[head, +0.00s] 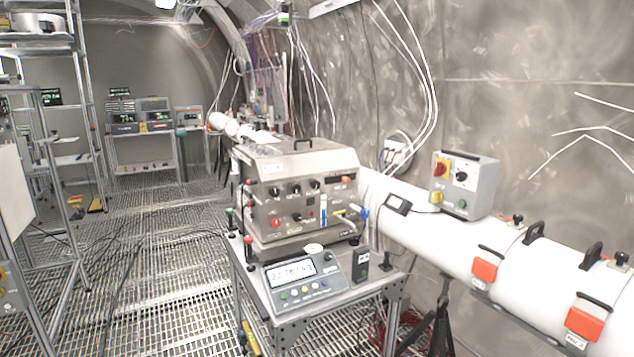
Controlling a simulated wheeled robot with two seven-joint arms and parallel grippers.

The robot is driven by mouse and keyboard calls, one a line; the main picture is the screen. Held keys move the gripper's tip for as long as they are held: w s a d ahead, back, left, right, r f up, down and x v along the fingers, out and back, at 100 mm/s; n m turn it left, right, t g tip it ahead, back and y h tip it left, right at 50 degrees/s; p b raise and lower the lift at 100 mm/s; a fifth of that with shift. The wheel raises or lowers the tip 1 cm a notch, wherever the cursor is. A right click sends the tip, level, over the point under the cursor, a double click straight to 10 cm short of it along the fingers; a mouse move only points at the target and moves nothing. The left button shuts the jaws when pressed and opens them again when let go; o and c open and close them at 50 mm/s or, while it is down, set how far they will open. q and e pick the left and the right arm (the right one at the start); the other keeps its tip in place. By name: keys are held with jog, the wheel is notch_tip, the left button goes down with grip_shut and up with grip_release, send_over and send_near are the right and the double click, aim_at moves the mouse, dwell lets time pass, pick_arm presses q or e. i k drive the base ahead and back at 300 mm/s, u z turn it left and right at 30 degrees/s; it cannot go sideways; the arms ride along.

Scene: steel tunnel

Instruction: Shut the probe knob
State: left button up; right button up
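A steel instrument box (302,190) stands on a metal cart at the centre, its front set with several black knobs, a red button and small levers. A blue-handled part (359,211) sticks out at its lower right side. Neither of my grippers is in view.
A white pipe (545,282) with orange-red latches and black handles runs along the right. A grey control box (464,184) with a red-yellow switch sits on it. The cart (276,325) has a cable bundle beneath. Metal shelving stands left; the grated floor (165,270) between is mostly clear.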

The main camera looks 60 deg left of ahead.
aim_at(316, 184)
jog(key=u, duration=0.75)
jog(key=i, duration=1.3)
jog(key=u, duration=1.25)
